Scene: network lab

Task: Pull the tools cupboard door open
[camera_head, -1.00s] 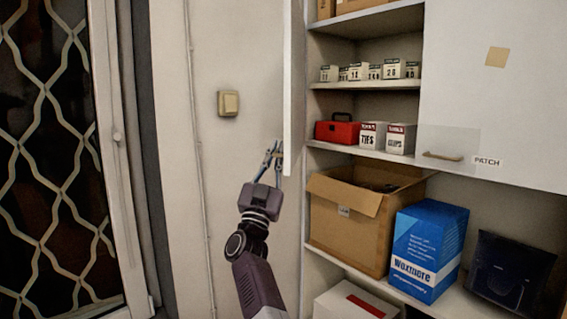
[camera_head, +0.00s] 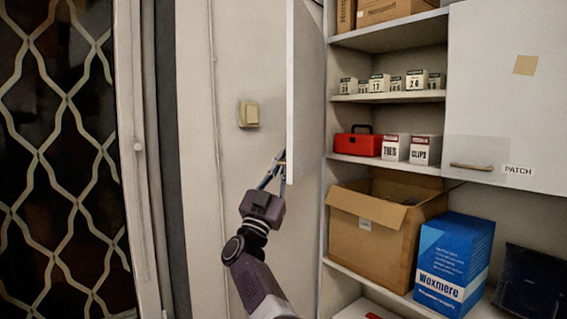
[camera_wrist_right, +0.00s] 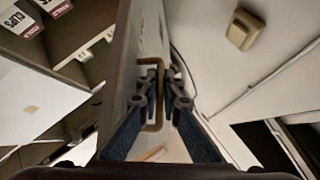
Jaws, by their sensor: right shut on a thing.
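The white tools cupboard door (camera_head: 308,90) stands swung out from the shelves, with its near edge and inner face showing in the head view. My right gripper (camera_head: 274,168) is at the lower near corner of the door, on its left, outer side. In the right wrist view, my right gripper (camera_wrist_right: 165,78) is shut on the brass door handle (camera_wrist_right: 152,128), which passes between its fingers beside the door panel (camera_wrist_right: 122,72). The handle is hidden in the head view. My left gripper is not in view.
Open shelves hold a red toolbox (camera_head: 358,142), small labelled boxes (camera_head: 425,150), a cardboard box (camera_head: 375,235) and a blue Woxmere box (camera_head: 452,265). A closed PATCH door (camera_head: 510,90) is at the right. A wall switch (camera_head: 249,114) and a lattice door (camera_head: 65,160) are left.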

